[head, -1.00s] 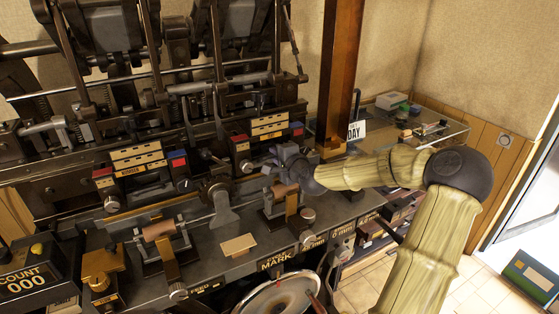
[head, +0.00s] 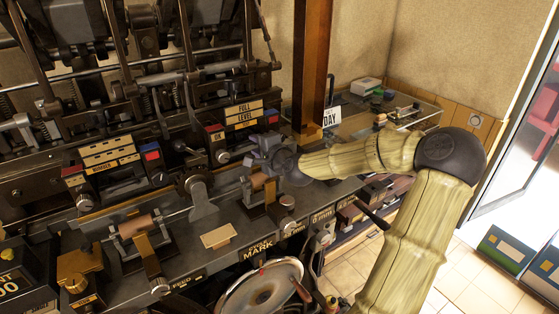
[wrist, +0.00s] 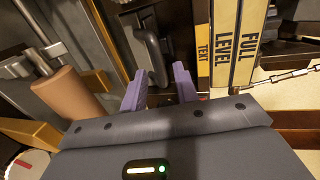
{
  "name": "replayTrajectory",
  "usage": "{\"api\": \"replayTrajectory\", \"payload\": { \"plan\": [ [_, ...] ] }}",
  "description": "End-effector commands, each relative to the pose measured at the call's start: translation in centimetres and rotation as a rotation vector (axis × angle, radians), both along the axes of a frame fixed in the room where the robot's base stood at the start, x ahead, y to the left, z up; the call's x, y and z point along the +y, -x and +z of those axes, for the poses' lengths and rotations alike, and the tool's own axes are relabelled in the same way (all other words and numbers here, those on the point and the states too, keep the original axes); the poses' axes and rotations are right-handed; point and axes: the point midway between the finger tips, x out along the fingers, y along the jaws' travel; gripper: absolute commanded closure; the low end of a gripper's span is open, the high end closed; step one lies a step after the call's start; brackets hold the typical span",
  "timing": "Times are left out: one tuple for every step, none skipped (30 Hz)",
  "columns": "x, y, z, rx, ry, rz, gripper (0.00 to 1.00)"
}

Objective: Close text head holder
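The text station is the right-hand one on the press, with a yellow FULL LEVEL label plate (head: 244,114) above it. The wrist view shows its TEXT label (wrist: 203,50) beside the larger labels. A dark curved handle-like part (wrist: 152,48) stands just beyond my fingertips; I cannot tell for sure that it belongs to the text head holder. My gripper (head: 262,152) is in front of this station, above a copper roller (head: 258,182). In the wrist view my gripper (wrist: 158,84) has its two purple fingers apart, with nothing clearly held. Contact with the dark part cannot be told.
The matching number station (head: 108,156) is to the left. A brown post (head: 312,70) rises close behind my gripper. A handwheel (head: 262,288) is below at the front. A glass-topped case (head: 405,110) stands at the right, with open tiled floor (head: 450,280) in front.

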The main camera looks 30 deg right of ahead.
Motion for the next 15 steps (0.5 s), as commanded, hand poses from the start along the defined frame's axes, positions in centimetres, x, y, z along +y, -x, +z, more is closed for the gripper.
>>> {"api": "replayTrajectory", "payload": {
  "plan": [
    [-0.2,0.8,0.1,0.0,0.001,-0.003,0.7],
    [-0.2,1.3,0.1,0.0,0.0,-0.002,0.7],
    [-0.2,1.8,0.2,0.001,0.002,-0.003,0.7],
    [-0.2,2.2,0.3,0.001,0.002,-0.003,0.7],
    [-0.2,2.7,0.4,0.001,0.001,-0.003,0.7],
    [-0.3,3.2,0.6,0.0,0.001,-0.003,0.7],
    [-0.2,3.5,0.7,0.0,0.0,-0.002,0.7],
    [-0.3,4.0,0.7,0.001,0.0,-0.002,0.7],
    [-0.3,4.5,0.9,0.0,0.0,-0.002,0.7],
    [-0.3,4.9,0.9,0.001,0.001,-0.002,0.7],
    [-0.3,5.3,1.0,0.002,0.002,-0.002,0.7],
    [-0.3,5.7,1.2,0.001,0.001,-0.002,0.7],
    [-0.3,6.1,1.3,0.001,0.001,-0.002,0.7],
    [-0.4,6.5,1.3,0.001,0.0,-0.002,0.7],
    [-0.3,7.0,1.4,0.001,0.0,-0.001,0.7]
  ]
}}
